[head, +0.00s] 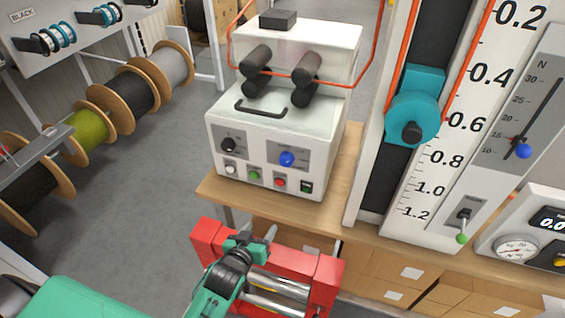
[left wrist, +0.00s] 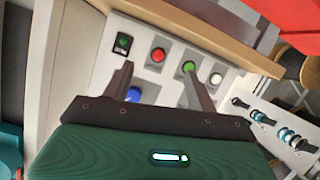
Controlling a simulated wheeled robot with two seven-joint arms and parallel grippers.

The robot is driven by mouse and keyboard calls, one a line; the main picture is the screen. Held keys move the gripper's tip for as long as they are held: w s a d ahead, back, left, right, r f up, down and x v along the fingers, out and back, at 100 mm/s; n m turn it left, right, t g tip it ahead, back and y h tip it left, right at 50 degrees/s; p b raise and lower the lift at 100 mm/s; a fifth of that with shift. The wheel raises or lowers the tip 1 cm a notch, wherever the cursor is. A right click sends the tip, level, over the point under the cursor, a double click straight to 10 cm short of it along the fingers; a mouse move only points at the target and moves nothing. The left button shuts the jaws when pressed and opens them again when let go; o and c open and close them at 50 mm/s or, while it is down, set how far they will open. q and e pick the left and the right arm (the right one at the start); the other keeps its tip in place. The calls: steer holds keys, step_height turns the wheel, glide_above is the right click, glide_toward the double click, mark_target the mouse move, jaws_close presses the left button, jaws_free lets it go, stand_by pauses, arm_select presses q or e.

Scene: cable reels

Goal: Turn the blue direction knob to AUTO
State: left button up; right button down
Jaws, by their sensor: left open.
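The blue direction knob (head: 287,158) is on the right half of the white control box's front panel (head: 262,185). Its pointer position is too small to read. My left gripper (head: 258,238) is open and empty, in front of and below the box. In the left wrist view the gripper (left wrist: 155,82) points at the panel, and the blue knob (left wrist: 133,94) shows just beside one finger, partly hidden. A black knob (head: 229,145) sits on the panel's left half. My right gripper is not in view.
White, green (head: 254,175) and red (head: 280,182) buttons and a black switch (head: 306,186) line the panel's lower edge. A tall scale (head: 452,130) stands right of the box.

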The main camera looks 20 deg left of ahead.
mark_target(285, 164)
arm_select(q)
steer(key=w+r+n+t, duration=0.1)
steer(key=w+r+t, duration=0.25)
steer(key=r, duration=0.65)
steer(key=w+p, duration=0.1)
steer(key=w, duration=0.3)
steer(key=w+d+p, duration=0.1)
steer(key=w+p, duration=0.1)
steer(key=w, duration=0.1)
steer(key=w+p, duration=0.1)
steer(key=w, duration=0.3)
steer(key=shift+w+d, duration=0.35)
steer(key=shift+d, duration=0.05)
steer(key=shift+w+f+p, duration=0.15)
steer(key=shift+w+p, duration=0.15)
steer(key=shift+w, duration=0.35)
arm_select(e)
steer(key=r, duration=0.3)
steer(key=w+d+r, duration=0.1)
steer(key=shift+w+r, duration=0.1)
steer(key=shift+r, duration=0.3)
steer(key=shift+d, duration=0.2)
arm_select(q)
steer(key=c, duration=1)
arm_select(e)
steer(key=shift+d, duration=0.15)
